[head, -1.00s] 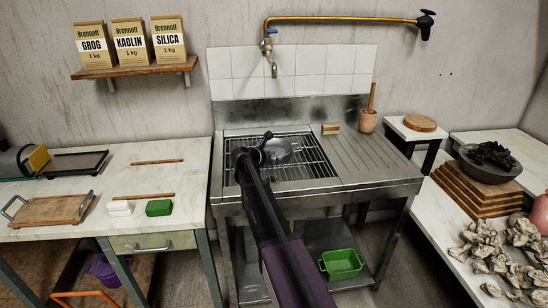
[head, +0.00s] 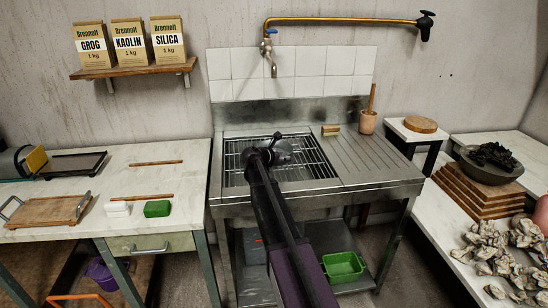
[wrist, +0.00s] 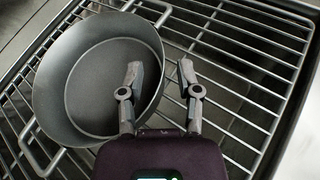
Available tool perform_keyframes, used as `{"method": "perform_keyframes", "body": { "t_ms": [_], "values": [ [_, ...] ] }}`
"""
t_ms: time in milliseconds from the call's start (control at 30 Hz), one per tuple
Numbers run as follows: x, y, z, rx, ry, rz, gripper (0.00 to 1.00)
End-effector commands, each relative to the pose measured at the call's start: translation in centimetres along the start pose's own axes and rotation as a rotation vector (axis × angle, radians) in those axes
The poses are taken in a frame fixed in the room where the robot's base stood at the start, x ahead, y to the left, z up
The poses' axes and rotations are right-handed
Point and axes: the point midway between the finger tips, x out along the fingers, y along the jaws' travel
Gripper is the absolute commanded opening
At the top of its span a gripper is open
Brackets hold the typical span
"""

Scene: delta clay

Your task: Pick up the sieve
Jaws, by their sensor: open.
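The sieve (wrist: 85,75) is a round grey pan with a raised wall. It lies on the wire rack over the sink, at the left of the wrist view. Wire loops show at its upper and lower edges. My gripper (wrist: 158,75) is open and empty at its right side. In the picture the left finger overlaps the inside of the sieve and the right finger is outside, with the right wall between them. Contact cannot be told. In the head view my gripper (head: 281,152) is over the rack and hides most or all of the sieve.
The wire rack (head: 318,165) lies in the steel sink (head: 370,192). A ribbed drainboard (head: 370,150) is right of it, with a wooden-handled pot (head: 367,122) and small brush-like block (head: 331,130) behind. The left table (head: 60,170) holds tools.

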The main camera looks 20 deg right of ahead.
Motion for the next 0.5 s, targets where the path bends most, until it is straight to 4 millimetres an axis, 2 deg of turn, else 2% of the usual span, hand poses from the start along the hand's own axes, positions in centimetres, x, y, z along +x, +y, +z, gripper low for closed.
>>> {"method": "perform_keyframes", "body": {
  "t_ms": [33,200,500],
  "values": [
    [0.8,0.1,-0.2,0.000,0.000,-0.001,0.44],
    [2.4,0.1,-0.1,-0.001,0.000,0.000,0.44],
    [2.7,0.1,0.0,-0.001,0.000,0.001,0.44]
  ]
}}
